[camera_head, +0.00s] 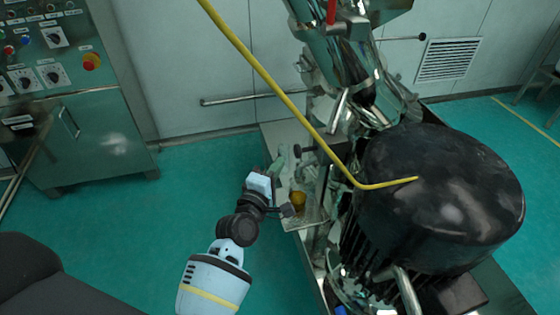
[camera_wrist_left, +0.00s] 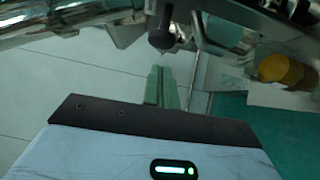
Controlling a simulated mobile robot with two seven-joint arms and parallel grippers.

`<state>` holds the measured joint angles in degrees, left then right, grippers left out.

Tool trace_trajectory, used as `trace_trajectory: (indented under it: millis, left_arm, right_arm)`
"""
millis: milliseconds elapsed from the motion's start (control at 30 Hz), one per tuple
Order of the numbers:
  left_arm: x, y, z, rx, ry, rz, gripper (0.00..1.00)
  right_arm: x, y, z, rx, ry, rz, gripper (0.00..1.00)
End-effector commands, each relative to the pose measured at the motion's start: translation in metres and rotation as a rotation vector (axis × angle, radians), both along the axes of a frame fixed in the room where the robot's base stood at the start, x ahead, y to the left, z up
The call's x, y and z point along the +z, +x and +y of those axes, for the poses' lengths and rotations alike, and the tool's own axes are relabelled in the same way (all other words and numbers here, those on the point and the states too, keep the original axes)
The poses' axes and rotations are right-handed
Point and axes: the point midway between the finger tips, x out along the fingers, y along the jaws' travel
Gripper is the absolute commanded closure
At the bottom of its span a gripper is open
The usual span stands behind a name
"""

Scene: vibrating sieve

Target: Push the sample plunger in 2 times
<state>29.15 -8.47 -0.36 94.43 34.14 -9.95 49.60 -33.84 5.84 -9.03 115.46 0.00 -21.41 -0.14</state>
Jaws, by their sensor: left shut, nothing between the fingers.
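My left gripper (camera_head: 281,158) comes in from the left with its green fingers closed and empty, beside the left side of the steel sieve machine. The fingers also show in the left wrist view (camera_wrist_left: 160,72), pressed together and pointing ahead. A dark rounded knob (camera_wrist_left: 162,40), which looks like the sample plunger's handle, appears just beyond the fingertips in that view. I cannot tell whether they touch. In the head view, a small dark knob (camera_head: 304,149) shows to the right of the fingers, likely the same part. My right gripper is not in view.
An amber cup (camera_head: 298,199) stands on a small steel shelf right of my wrist; it also shows in the wrist view (camera_wrist_left: 284,70). The green floor at left is clear.

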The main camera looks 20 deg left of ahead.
Motion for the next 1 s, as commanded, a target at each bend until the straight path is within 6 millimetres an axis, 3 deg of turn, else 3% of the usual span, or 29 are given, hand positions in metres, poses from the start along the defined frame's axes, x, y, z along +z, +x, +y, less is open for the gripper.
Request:
trace_trajectory:
  millis: [300,500,1000]
  left_arm:
    - [0.003,-0.054,0.006,-0.001,0.002,-0.004,1.00]
    - [0.001,-0.076,0.009,0.000,0.001,-0.004,1.00]
    - [0.000,-0.084,0.010,0.001,0.000,-0.004,1.00]
  right_arm:
    - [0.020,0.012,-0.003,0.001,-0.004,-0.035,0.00]
    - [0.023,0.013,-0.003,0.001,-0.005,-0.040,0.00]
    - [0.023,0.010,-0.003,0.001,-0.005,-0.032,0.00]
